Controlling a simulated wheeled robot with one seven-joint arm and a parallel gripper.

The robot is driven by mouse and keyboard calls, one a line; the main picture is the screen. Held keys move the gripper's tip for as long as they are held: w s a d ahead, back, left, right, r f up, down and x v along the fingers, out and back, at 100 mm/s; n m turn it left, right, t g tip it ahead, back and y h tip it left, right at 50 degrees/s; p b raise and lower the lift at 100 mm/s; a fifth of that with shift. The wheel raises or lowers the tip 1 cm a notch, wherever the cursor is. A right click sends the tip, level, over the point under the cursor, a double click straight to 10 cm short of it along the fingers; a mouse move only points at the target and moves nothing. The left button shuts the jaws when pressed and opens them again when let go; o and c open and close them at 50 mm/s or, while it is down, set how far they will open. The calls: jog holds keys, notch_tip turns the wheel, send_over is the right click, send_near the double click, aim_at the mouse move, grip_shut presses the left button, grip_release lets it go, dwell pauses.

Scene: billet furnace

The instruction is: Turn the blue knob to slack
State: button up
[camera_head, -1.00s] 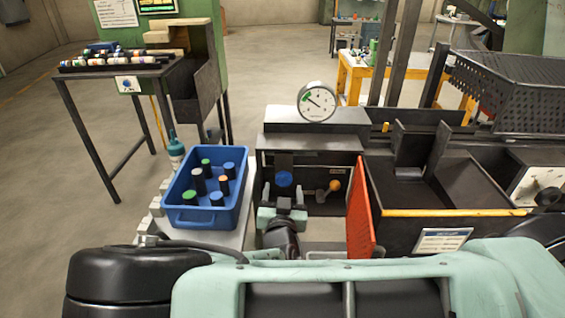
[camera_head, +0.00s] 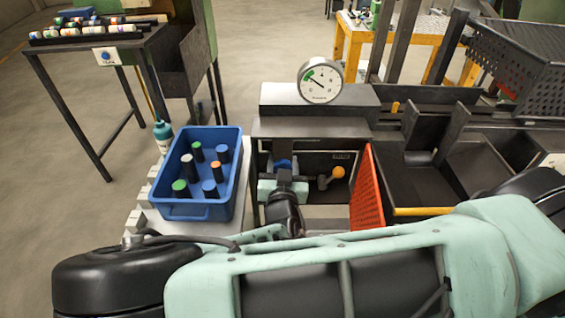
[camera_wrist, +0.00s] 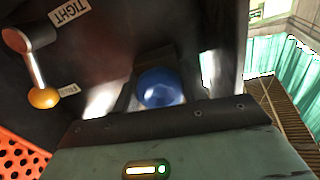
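The blue knob (camera_head: 283,163) sits inside the dark open housing (camera_head: 322,128) under the dial gauge. In the wrist view the blue knob (camera_wrist: 160,88) is a round cap just beyond my gripper's body. My gripper (camera_head: 284,172) points into the housing and is right at the knob. In the wrist view pale finger parts show apart, left and right of the knob, so my gripper (camera_wrist: 157,86) looks open around it. Whether the fingers touch the knob cannot be told. No slack marking on the knob is readable.
A lever with an orange ball (camera_head: 337,172) stands right of the knob; labels by it include TIGHT (camera_wrist: 70,11). The red perforated panel (camera_head: 372,192) is further right. The gauge (camera_head: 320,81) stands above. A blue bin (camera_head: 192,210) with several capped cylinders is left.

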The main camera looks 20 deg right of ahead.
jog(key=c, duration=0.4)
jog(key=n+b, duration=0.1)
jog(key=n, duration=0.3)
jog(key=shift+b, duration=0.4)
jog(key=n, duration=1)
jog(key=shift+n, duration=2.5)
jog(key=o, duration=1)
